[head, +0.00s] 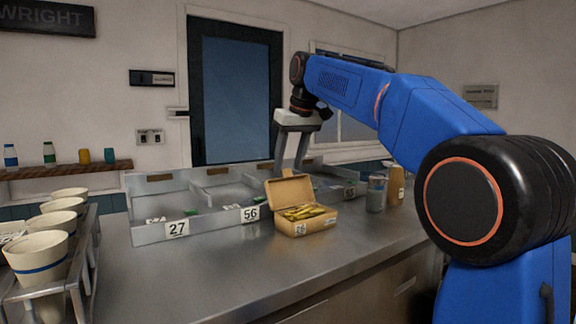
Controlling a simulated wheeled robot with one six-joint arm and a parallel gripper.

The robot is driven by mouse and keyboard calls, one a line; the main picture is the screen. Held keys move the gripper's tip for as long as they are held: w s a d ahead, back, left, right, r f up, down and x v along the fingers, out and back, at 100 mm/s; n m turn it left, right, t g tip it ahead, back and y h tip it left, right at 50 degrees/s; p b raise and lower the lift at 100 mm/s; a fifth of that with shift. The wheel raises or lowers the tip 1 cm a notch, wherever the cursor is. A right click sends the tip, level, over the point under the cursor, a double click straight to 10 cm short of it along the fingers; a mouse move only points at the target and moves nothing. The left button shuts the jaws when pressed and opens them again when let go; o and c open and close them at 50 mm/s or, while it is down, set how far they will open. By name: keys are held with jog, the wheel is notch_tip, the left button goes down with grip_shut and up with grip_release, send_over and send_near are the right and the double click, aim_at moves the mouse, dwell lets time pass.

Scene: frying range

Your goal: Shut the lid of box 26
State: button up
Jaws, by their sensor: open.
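A cardboard box (310,226) stands on the metal counter with its lid (290,191) raised open at the back. Yellow, fry-like pieces lie in it. Its small front label is too small to read surely as 26. My gripper (289,168) points down with its two fingers apart and nothing seen between them. In the picture it is just above the lid's top edge. The lid partly hides the space near the fingertips, so I cannot tell whether they touch it or stand behind it.
A metal tray (146,237) with compartments, labelled 27 and 56, stands left of and behind the box. A grey jar (376,195) and an orange bottle (396,184) stand to the right. Several cups (38,255) sit in a rack at far left. The front counter (200,280) is clear.

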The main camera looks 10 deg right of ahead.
jog(key=shift+w+a+f, duration=0.1)
jog(key=shift+w+f, duration=0.15)
jog(key=shift+f, duration=0.4)
jog(key=shift+c, duration=0.3)
grip_shut()
jog(key=shift+s, duration=0.1)
